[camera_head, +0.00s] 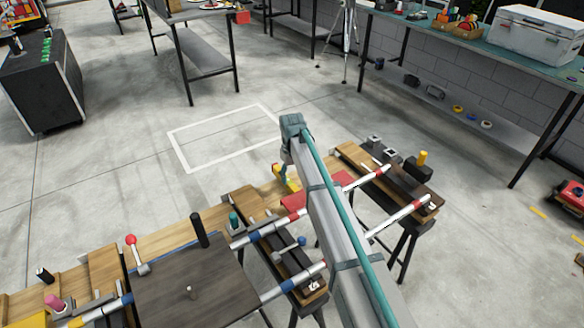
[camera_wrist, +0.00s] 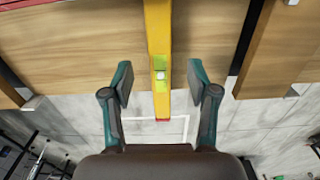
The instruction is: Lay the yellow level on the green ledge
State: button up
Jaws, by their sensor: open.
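The yellow level (camera_wrist: 158,40) runs lengthwise through the wrist view, with a green-framed vial and a red end. It lies across a wooden board (camera_wrist: 80,50), and its red end sticks out past the board's edge. My gripper (camera_wrist: 161,85) is open, with one finger on each side of the level near the vial and a gap on both sides. In the head view, a yellow piece (camera_head: 280,172), apparently the level, shows beside my arm, which hides the rest. I cannot clearly make out a green ledge; a bench with a green top (camera_head: 480,42) stands at the back right.
Trestles with wooden boards carry red- and blue-banded bars (camera_head: 405,215) and a dark panel (camera_head: 190,285). A cooler box (camera_head: 537,35) and other goods occupy the green-topped bench. A dark cabinet (camera_head: 45,85) stands at the left. The floor around the white rectangle (camera_head: 225,137) is clear.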

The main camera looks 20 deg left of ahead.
aim_at(292, 185)
jog(key=shift+f+p, duration=0.3)
jog(key=shift+f, duration=2.55)
grip_shut()
jog(key=c, duration=0.7)
grip_release()
jog(key=c, duration=0.3)
